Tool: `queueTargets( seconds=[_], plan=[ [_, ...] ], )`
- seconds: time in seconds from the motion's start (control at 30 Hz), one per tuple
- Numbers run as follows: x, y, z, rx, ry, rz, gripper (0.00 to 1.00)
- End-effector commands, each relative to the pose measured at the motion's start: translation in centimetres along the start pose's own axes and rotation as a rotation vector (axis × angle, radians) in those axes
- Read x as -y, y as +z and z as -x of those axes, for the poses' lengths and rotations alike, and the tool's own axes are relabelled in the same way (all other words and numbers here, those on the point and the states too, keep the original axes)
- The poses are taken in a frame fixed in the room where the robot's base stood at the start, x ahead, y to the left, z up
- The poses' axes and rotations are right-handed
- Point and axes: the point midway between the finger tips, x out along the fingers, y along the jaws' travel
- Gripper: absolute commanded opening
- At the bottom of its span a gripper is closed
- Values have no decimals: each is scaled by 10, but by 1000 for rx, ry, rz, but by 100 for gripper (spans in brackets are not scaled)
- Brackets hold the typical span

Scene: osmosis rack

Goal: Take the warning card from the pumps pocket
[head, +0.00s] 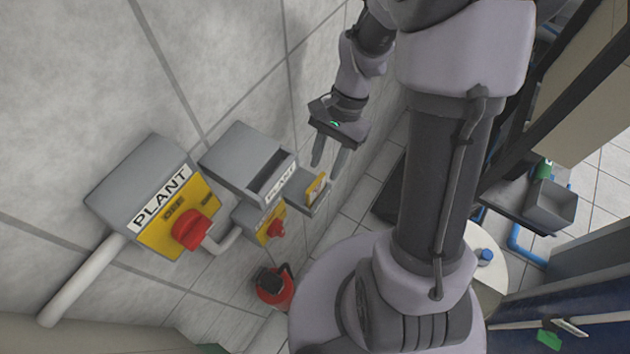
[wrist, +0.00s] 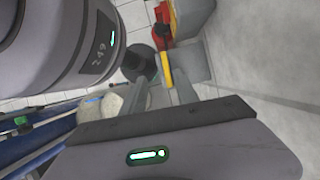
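A small grey pocket (head: 310,204) is mounted on the wall beside the smaller PLANT box, with a yellow card (head: 316,187) standing up out of it. No pumps label on it is readable. My gripper (head: 328,168) is just above and right of the card, fingers apart and pointing down, with nothing held. In the wrist view, the card (wrist: 167,70) appears as a yellow strip beyond the open fingers (wrist: 162,82), against the grey pocket (wrist: 192,62). The exact gap between the fingertips and card is unclear.
A larger PLANT box (head: 150,190) with a red rotary switch and a smaller PLANT box (head: 246,165) are on the tiled wall to the left. A red object (head: 274,286) stands on the floor below. Right of the gripper, a strip of floor is open.

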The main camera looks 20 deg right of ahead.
Motion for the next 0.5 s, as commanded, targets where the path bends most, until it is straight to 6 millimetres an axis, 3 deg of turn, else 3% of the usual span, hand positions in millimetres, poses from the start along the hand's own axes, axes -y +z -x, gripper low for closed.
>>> queueTargets(
  seconds=[0.1,0.27,0.5],
  plan=[
    [0,0,-30,2,3,1,36],
    [0,0,-48,1,1,1,36],
    [2,-6,-92,1,1,1,36]
  ],
)
